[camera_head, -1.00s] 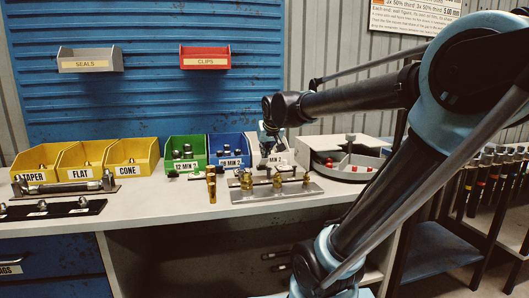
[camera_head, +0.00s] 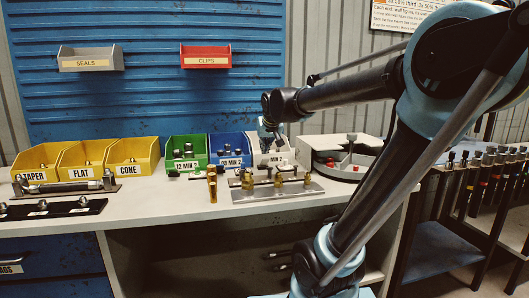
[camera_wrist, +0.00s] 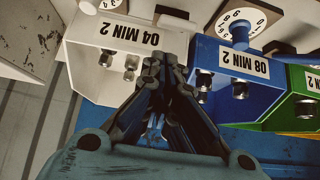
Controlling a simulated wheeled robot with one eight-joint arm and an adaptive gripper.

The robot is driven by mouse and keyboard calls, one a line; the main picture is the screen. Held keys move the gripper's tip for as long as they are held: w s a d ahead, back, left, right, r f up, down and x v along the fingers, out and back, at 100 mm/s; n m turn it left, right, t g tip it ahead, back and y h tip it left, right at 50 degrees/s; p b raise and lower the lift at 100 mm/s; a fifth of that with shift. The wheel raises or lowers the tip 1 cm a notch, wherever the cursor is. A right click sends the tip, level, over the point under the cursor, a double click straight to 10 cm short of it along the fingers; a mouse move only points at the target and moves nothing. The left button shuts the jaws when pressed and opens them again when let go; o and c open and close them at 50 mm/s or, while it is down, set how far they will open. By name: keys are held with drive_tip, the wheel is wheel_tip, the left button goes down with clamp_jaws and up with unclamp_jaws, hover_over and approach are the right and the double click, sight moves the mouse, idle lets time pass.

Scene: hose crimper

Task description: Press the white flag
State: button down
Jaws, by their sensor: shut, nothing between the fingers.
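My gripper (camera_wrist: 160,72) is shut and empty, its fingertips pointing toward the front of the white bin (camera_wrist: 85,58) labelled 04 MIN 2. In the wrist view the tips overlap the gap between this bin and the blue bin (camera_wrist: 208,58) labelled 08 MIN 2. I cannot tell whether they touch anything. In the head view my gripper (camera_head: 267,140) is over the left part of the white bin (camera_head: 289,158) and hides some of it. I cannot make out a separate white flag for certain; small pads and dials lie in front of the bins.
The green bin (camera_head: 185,152) is left of the blue one, with yellow bins further left. A metal plate with brass fittings (camera_head: 278,193) lies in front. A round tray (camera_head: 345,165) stands to the right. A white dial (camera_wrist: 240,22) sits near the blue bin.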

sight(267, 159)
drive_tip(key=shift+w+a+r, duration=0.1)
drive_tip(key=shift+w+r, duration=0.2)
drive_tip(key=shift+r, duration=0.25)
drive_tip(key=shift+w+r, duration=0.3)
drive_tip(key=shift+r, duration=0.2)
drive_tip(key=v, duration=0.9)
drive_tip(key=shift+s+r, duration=0.15)
drive_tip(key=shift+r, duration=0.15)
